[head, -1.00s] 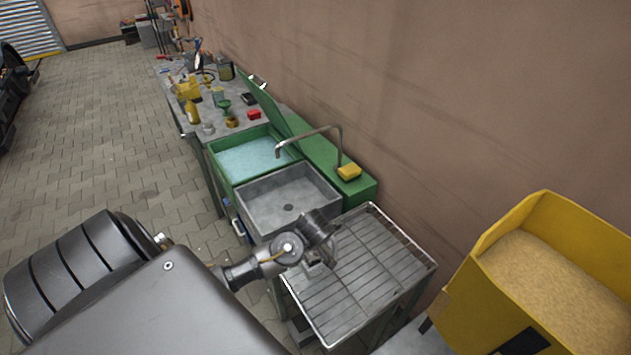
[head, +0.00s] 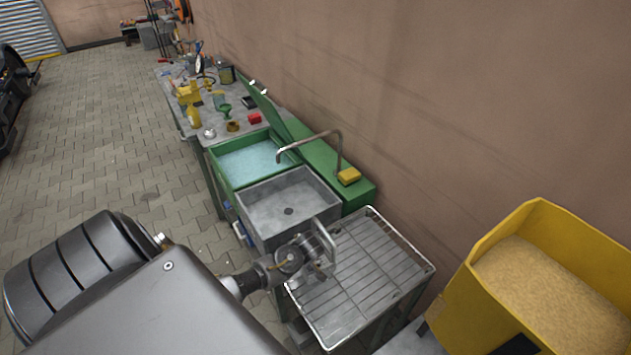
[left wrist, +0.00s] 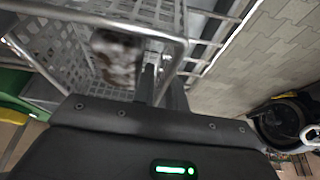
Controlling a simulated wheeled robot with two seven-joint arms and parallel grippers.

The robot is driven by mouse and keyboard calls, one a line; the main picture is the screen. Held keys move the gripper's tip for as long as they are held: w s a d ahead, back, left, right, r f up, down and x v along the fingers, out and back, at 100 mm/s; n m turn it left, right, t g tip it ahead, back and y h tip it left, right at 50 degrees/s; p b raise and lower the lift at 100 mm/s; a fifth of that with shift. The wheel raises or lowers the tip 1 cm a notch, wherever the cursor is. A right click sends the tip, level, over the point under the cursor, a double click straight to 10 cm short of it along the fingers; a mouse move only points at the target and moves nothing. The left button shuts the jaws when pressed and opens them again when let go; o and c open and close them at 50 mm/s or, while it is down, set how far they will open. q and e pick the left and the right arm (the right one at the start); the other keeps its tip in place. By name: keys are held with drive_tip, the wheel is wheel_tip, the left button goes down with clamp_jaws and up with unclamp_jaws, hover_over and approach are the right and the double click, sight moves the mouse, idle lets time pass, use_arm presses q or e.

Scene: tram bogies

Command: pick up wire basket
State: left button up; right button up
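The wire basket (left wrist: 60,45) fills the upper left of the left wrist view. It has grey mesh walls, a thick wire rim and a blurred brown and white thing (left wrist: 117,52) inside. My left gripper (left wrist: 163,80) has its fingers close together on either side of the rim's bar, and they look shut on it. In the head view my left gripper (head: 308,255) is over the left edge of the wire rack. A bright metal loop there looks like part of the basket; the rest is hidden. I cannot tell if the basket hangs free. My right gripper is not in view.
The wire rack (head: 370,270) is otherwise bare. An empty grey sink (head: 285,200) with a tap (head: 338,150) lies beyond it, then a green wash tank (head: 250,160) and a cluttered bench (head: 205,110). A yellow bin of granules (head: 550,290) stands at right.

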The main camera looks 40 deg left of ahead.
use_arm(q)
drive_tip(key=shift+a+f, duration=0.1)
drive_tip(key=shift+f, duration=0.25)
drive_tip(key=shift+c, duration=0.2)
clamp_jaws()
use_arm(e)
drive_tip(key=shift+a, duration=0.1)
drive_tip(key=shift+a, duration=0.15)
use_arm(q)
drive_tip(key=shift+r, duration=0.15)
